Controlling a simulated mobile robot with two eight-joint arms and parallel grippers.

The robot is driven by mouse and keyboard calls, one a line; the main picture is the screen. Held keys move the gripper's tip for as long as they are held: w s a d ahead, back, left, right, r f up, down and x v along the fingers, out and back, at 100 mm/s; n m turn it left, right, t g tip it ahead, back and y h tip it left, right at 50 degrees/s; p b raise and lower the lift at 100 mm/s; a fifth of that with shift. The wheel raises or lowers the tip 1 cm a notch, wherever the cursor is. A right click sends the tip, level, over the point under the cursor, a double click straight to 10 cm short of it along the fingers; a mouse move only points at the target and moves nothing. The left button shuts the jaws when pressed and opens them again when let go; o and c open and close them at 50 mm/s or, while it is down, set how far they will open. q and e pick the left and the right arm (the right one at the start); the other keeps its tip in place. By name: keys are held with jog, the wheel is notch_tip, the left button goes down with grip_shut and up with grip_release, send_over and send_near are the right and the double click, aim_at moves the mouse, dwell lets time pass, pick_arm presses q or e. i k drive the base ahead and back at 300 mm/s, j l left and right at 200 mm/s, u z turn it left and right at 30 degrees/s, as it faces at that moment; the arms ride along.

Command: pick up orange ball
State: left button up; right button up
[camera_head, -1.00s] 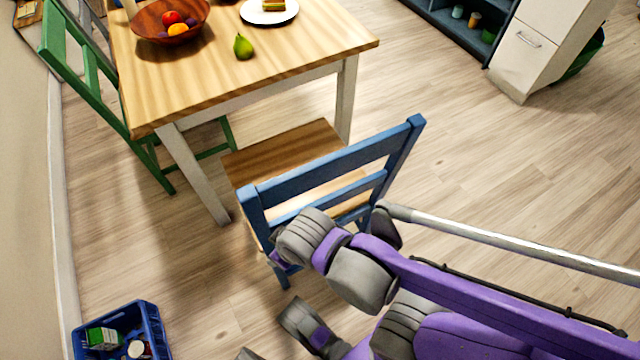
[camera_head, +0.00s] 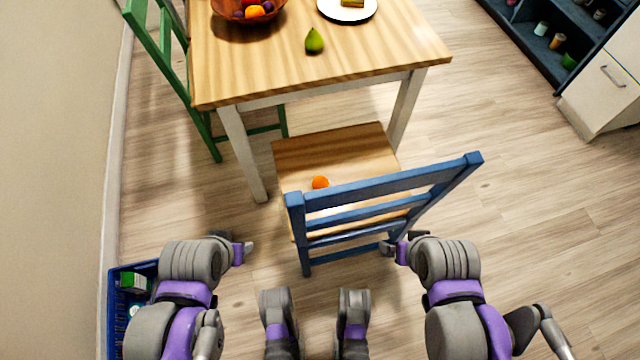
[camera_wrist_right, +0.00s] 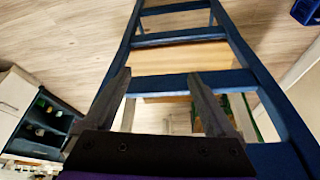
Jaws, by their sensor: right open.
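An orange ball (camera_head: 320,182) lies on the wooden seat of the blue chair (camera_head: 387,187), just behind its top backrest rail, which is in front of it. In the right wrist view the blue chair's back (camera_wrist_right: 180,37) fills the middle, and I cannot make out the ball there. My right gripper (camera_wrist_right: 160,85) is open and empty, its two dark fingers apart and pointing at the chair back.
The wooden table (camera_head: 410,47) behind the chair bears a fruit bowl (camera_head: 250,18), a pear (camera_head: 314,40) and a plate (camera_head: 347,10). A green chair (camera_head: 165,60) is left. A blue crate (camera_head: 116,300) stands bottom left by the wall. Floor to the right is clear.

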aim_at(320, 181)
jog(key=k, duration=0.2)
jog(key=k+u, duration=0.35)
jog(key=k+j+u, duration=0.1)
jog(key=u, duration=0.3)
jog(key=l+u, duration=0.2)
jog(key=u, duration=1.5)
jog(key=k+l, duration=0.55)
jog(key=l, duration=0.2)
jog(key=k+l+u, duration=0.1)
jog(key=k+l, duration=0.45)
jog(key=l, duration=0.25)
jog(key=k+l, duration=0.6)
jog(key=i+j, duration=0.3)
jog(key=i, duration=0.15)
jog(key=i+j, duration=0.25)
jog(key=i, duration=0.2)
